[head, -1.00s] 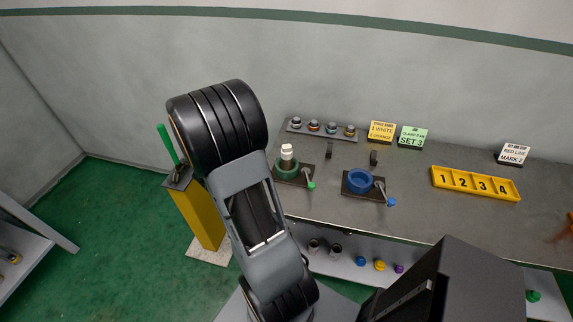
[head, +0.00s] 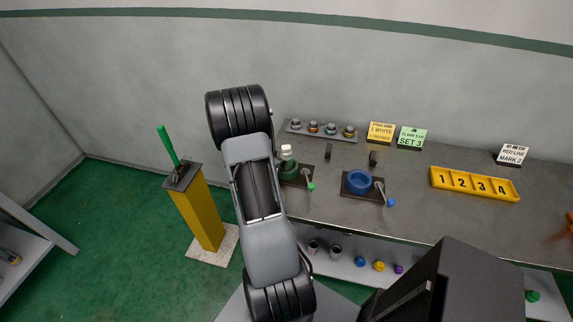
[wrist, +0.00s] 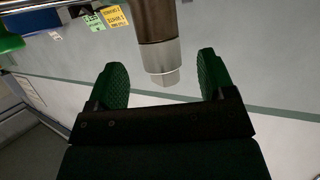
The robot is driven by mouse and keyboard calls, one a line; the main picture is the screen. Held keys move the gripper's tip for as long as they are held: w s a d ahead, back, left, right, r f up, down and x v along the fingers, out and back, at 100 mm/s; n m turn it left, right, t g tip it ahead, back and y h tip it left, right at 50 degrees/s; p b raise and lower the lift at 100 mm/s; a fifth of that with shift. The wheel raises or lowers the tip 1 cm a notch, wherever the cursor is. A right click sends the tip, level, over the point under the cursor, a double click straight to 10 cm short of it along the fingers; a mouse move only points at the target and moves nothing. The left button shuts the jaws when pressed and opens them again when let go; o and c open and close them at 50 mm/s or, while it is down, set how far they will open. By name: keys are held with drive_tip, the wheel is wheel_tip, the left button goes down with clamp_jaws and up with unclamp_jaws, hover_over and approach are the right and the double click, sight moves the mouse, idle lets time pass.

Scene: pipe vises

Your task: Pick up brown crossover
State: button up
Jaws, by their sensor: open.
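In the wrist view a brown cylinder (wrist: 156,18) with a silver collar and a hexagonal silver end shows at the top; it looks like the brown crossover. My gripper (wrist: 160,63) has green fingers and is open. The silver end appears in the gap between the fingertips, with no visible contact; depth is hard to judge. In the head view a white-topped piece (head: 287,152) stands upright in the green vise (head: 289,172), probably the same piece. My arm hides the gripper there.
A blue vise (head: 358,181) stands right of the green one. Behind them are a rack of small fittings (head: 321,130) and signs. A yellow numbered tray (head: 474,183) lies at the right. A yellow post (head: 201,213) with a green handle stands left of the bench.

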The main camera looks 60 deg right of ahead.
sight(283, 157)
drive_tip(key=shift+p+x, duration=0.35)
drive_tip(key=shift+x, duration=1.95)
drive_tip(key=shift+a, duration=0.1)
drive_tip(key=shift+c, duration=0.2)
clamp_jaws()
